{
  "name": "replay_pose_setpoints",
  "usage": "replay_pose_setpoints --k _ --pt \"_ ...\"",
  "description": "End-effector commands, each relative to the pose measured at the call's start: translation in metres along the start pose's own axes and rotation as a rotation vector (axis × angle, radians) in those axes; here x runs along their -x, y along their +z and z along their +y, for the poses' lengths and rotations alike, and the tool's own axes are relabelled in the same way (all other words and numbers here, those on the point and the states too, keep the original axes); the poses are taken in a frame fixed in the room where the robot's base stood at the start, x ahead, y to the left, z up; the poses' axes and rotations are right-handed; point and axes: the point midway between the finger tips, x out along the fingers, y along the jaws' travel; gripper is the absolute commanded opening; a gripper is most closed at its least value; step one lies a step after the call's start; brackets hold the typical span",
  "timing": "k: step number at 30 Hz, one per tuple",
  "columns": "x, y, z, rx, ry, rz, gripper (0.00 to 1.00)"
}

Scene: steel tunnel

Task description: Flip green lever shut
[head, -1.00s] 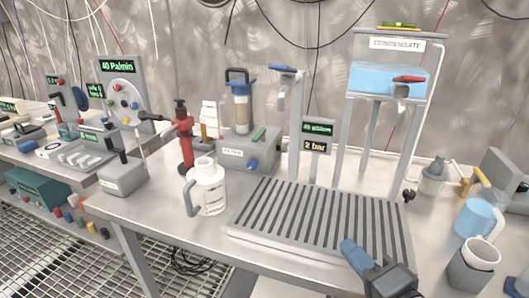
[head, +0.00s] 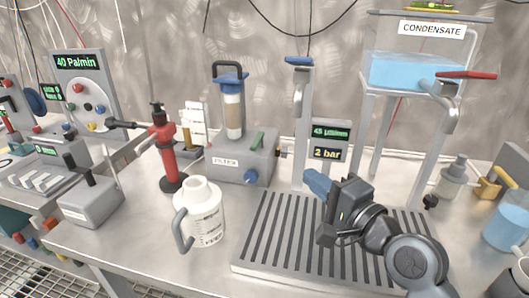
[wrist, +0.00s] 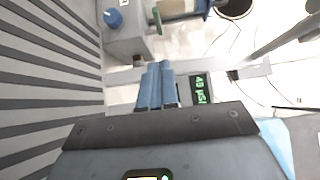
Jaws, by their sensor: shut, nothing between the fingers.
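The green lever (head: 257,141) is a short green bar on top of the grey filter box (head: 228,163), tilted up at its right side. In the wrist view the lever (wrist: 156,20) shows at the top, sticking out from the box's edge. My gripper (head: 312,180) has blue fingers, shut together with nothing between them. It is above the drain grate, to the right of the filter box and apart from the lever. In the wrist view the fingertips (wrist: 157,66) point toward the box and lever.
A blue-capped filter cylinder (head: 234,108) stands on the box, and a blue knob (head: 250,177) is on its front. A post with a "2 bar" display (head: 328,154) is behind my gripper. A white jug (head: 205,215) stands left of the slotted grate (head: 262,238).

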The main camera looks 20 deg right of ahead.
Motion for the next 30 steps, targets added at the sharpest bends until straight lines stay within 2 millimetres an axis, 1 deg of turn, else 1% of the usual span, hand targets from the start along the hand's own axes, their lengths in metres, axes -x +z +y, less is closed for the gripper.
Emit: replay_pose_setpoints --k 5,8,11,18,22,24,30 --pt "-0.005 0.000 0.000 0.001 0.000 0.000 0.00" --pt "-0.016 0.000 -0.001 0.001 0.000 -0.001 0.00" --pt "-0.033 0.000 -0.001 0.001 -0.001 -0.001 0.00" --pt "-0.081 0.000 -0.001 0.002 -0.001 -0.001 0.00" --pt "-0.105 0.001 -0.001 0.001 -0.001 -0.002 0.00" --pt "-0.111 0.011 -0.001 0.001 0.001 -0.003 0.00" --pt "-0.125 0.025 -0.001 0.002 0.000 -0.001 0.00"
